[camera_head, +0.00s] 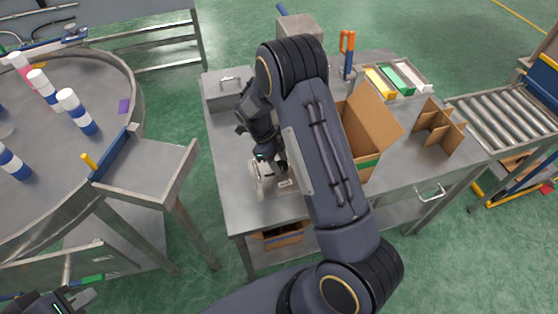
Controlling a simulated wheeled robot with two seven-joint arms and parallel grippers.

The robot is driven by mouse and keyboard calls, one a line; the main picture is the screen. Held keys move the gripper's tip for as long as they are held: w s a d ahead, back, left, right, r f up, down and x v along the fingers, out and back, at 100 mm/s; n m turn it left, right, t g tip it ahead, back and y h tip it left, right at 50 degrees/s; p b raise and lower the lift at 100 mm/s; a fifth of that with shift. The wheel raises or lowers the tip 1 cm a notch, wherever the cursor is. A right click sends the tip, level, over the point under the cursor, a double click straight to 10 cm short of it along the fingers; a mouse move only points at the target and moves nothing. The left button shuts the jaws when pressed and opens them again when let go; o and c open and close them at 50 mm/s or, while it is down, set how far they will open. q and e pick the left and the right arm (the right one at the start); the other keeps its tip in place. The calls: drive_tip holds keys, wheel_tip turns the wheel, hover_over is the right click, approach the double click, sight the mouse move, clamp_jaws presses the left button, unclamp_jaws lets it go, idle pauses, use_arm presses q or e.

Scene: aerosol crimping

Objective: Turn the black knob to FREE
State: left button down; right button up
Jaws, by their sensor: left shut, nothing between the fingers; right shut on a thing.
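My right gripper (268,163) is over the left part of the steel table, pointing down at a small whitish fixture (264,189). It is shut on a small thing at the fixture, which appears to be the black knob. The knob cannot be told apart from my dark fingers, and its markings and pointer direction cannot be read. My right forearm hides the table just right of the fixture. My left gripper (84,298) is at the bottom left corner, shut and empty, far from the fixture.
The steel table (228,150) carries a grey metal box (228,90), an open cardboard box (372,125), cardboard dividers (438,126), a tray of coloured boxes (398,80) and an orange-handled tool (347,50). A round table (60,130) with several cans is left; a roller conveyor (510,115) is right.

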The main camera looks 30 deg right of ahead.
drive_tip(key=shift+a+f+n+t+h+b, duration=0.1)
drive_tip(key=shift+n+t+h+b, duration=0.15)
drive_tip(key=shift+n+b, duration=0.7)
drive_tip(key=shift+a+f+n+t+h+b, duration=0.15)
drive_tip(key=shift+n+t+b, duration=0.2)
drive_tip(key=shift+n+b, duration=0.55)
drive_tip(key=n+t+b, duration=0.1)
drive_tip(key=n+b, duration=0.1)
drive_tip(key=n+t+b, duration=0.1)
drive_tip(key=n+b, duration=0.1)
drive_tip(key=n, duration=0.1)
drive_tip(key=shift+s+r+n+h, duration=0.1)
drive_tip(key=shift+s+n+h, duration=0.15)
drive_tip(key=shift+h, duration=0.15)
drive_tip(key=n+b, duration=0.1)
drive_tip(key=n, duration=0.1)
drive_tip(key=n+t+b, duration=0.1)
drive_tip(key=n+b, duration=0.1)
drive_tip(key=shift+s+d+t, duration=0.1)
drive_tip(key=shift+s+t, duration=0.05)
drive_tip(key=shift+t, duration=0.15)
drive_tip(key=shift+r+n+t+y+b, duration=0.15)
drive_tip(key=shift+n+t+b, duration=0.35)
drive_tip(key=shift+n, duration=0.7)
drive_tip(key=shift+n+t+y+b, duration=0.3)
drive_tip(key=shift+n+b, duration=0.35)
drive_tip(key=shift+n, duration=0.55)
drive_tip(key=o, duration=1)
drive_tip(key=shift+s, duration=0.1)
